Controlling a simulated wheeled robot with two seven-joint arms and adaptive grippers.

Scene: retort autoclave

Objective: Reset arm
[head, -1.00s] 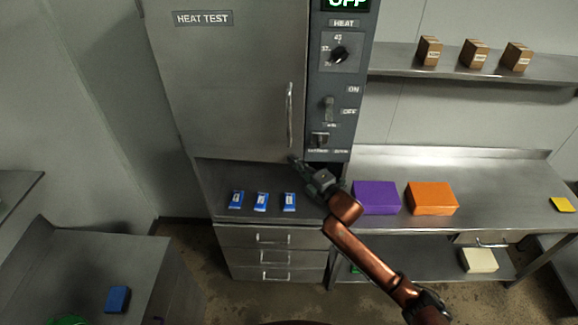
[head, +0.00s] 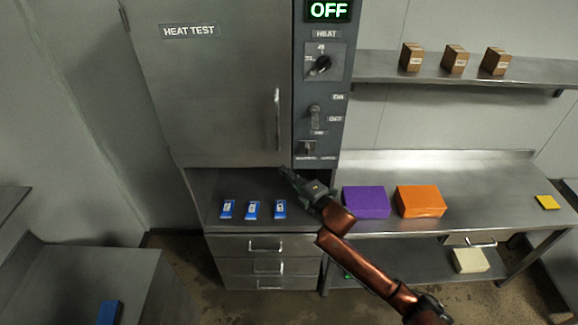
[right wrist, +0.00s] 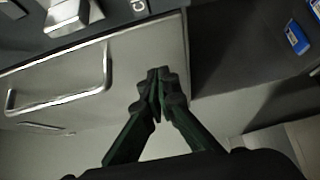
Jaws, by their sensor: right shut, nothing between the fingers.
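My right gripper (head: 288,174) is in the head view, just below the lower right corner of the closed autoclave door (head: 215,95). Its copper arm comes in from the lower right. In the right wrist view the gripper's dark green fingers (right wrist: 156,78) are together with nothing between them. The door's vertical handle (head: 277,120) is above the gripper in the head view. The handle also shows at the left in the right wrist view (right wrist: 62,102), apart from the fingers. My left gripper is not in view.
Several blue packets, one of them in the middle (head: 252,210), lie on the ledge under the door. A purple box (head: 365,202) and an orange box (head: 420,201) stand on the steel table (head: 480,190) to the right. The control panel (head: 322,85) display reads OFF.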

